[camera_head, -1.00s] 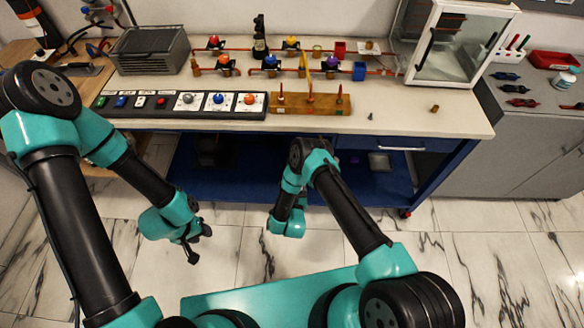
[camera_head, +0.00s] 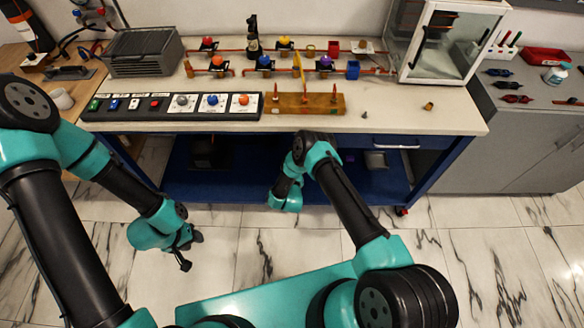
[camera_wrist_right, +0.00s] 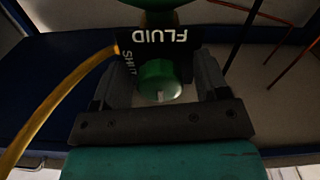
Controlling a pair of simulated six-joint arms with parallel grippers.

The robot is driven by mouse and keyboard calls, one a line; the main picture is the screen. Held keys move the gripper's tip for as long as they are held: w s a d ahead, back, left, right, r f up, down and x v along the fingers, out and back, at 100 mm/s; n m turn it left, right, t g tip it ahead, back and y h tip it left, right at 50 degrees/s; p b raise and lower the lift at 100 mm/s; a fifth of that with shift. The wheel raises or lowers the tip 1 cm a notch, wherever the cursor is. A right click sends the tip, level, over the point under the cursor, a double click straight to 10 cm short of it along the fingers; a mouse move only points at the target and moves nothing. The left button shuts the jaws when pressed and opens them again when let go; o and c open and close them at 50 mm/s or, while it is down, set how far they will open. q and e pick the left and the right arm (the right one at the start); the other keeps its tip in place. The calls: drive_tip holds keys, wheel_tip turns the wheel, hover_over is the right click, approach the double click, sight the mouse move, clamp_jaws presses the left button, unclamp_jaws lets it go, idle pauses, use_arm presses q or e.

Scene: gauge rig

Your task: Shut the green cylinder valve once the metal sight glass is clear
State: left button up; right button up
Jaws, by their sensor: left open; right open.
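In the right wrist view, a green knob (camera_wrist_right: 160,82) with a pale mark on its face sits below a black label (camera_wrist_right: 152,42) reading FLUID and SHUT upside down. My right gripper (camera_wrist_right: 157,80) is open, with a dark finger on each side of the knob; I cannot tell whether they touch it. In the head view my right gripper's fingers are hidden below the bench front. My left gripper (camera_head: 188,252) is open and empty over the floor. I cannot tell which small fitting on the bench rig is the metal sight glass.
The white bench (camera_head: 395,115) carries red pipes with coloured knobs, a black control panel (camera_head: 170,107), a wooden block (camera_head: 300,106) and a glass cabinet (camera_head: 450,35). A yellow hose (camera_wrist_right: 55,105) passes left of the right gripper. The lower blue shelf (camera_head: 235,188) is beneath.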

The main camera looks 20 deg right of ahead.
drive_tip(key=shift+c, duration=0.4)
drive_tip(key=c, duration=0.9)
drive_tip(key=shift+o, duration=0.2)
drive_tip(key=shift+m, duration=0.4)
drive_tip(key=m, duration=0.8)
drive_tip(key=shift+m, duration=0.4)
drive_tip(key=m, duration=0.4)
drive_tip(key=shift+a+m, duration=0.1)
drive_tip(key=shift+m, duration=2.1)
